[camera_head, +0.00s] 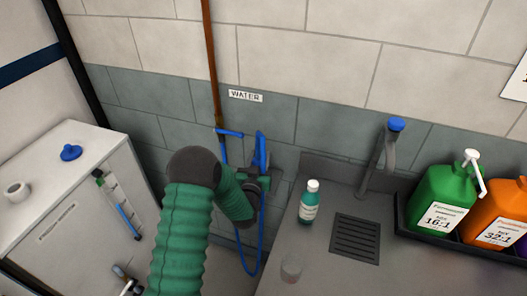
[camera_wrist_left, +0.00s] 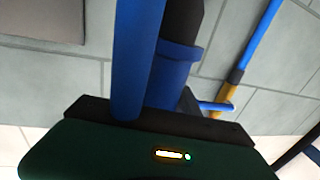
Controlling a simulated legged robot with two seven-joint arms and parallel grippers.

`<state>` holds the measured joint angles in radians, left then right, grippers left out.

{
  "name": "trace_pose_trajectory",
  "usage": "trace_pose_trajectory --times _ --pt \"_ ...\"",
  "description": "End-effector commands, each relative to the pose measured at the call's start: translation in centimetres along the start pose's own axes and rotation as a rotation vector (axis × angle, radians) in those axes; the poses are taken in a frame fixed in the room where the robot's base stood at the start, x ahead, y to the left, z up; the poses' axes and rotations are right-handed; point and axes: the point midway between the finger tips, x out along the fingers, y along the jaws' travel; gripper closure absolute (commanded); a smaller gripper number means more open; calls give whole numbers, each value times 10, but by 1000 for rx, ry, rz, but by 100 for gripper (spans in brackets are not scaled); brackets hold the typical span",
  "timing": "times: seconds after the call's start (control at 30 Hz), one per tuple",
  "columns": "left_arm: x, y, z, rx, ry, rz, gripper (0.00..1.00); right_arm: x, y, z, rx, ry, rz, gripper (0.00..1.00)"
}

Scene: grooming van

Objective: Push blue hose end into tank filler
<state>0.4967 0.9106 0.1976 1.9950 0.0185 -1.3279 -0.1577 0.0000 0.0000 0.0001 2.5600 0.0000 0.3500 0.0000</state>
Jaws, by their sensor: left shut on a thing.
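My left arm in its green sleeve reaches to the wall in the head view, and my left gripper (camera_head: 258,182) is at the blue hose (camera_head: 261,225) there, shut on it. The hose hangs in a long loop beside the counter. In the left wrist view, the blue hose (camera_wrist_left: 139,60) rises close to the gripper, beside a blue collar on a black part (camera_wrist_left: 183,20). The gripper and arm partly hide the hose end. The tank filler looks to be the white round neck (camera_head: 17,189) on the white cabinet's top, apart from the gripper. My right gripper is not in view.
A blue cap (camera_head: 70,153) lies on the white cabinet (camera_head: 62,185), which has a level tube on its front. A copper pipe (camera_head: 210,65) runs down the wall. A small teal bottle (camera_head: 309,203), a faucet (camera_head: 380,160) and soap jugs (camera_head: 440,198) stand on the counter.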

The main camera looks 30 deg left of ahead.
Motion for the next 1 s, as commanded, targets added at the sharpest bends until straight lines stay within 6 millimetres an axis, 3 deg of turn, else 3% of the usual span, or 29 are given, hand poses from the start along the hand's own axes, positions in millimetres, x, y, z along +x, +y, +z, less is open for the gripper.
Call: trace_pose_trajectory --times 0.2,0.4,0.6,1.0 --pt "-62 -7 -7 0 -1 2 100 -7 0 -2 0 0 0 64" --pt "-100 -12 -9 0 0 2 100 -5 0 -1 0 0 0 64" --pt "-112 -14 -18 -1 3 1 100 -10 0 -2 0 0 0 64" --pt "-113 -13 -58 -1 3 1 100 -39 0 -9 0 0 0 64"
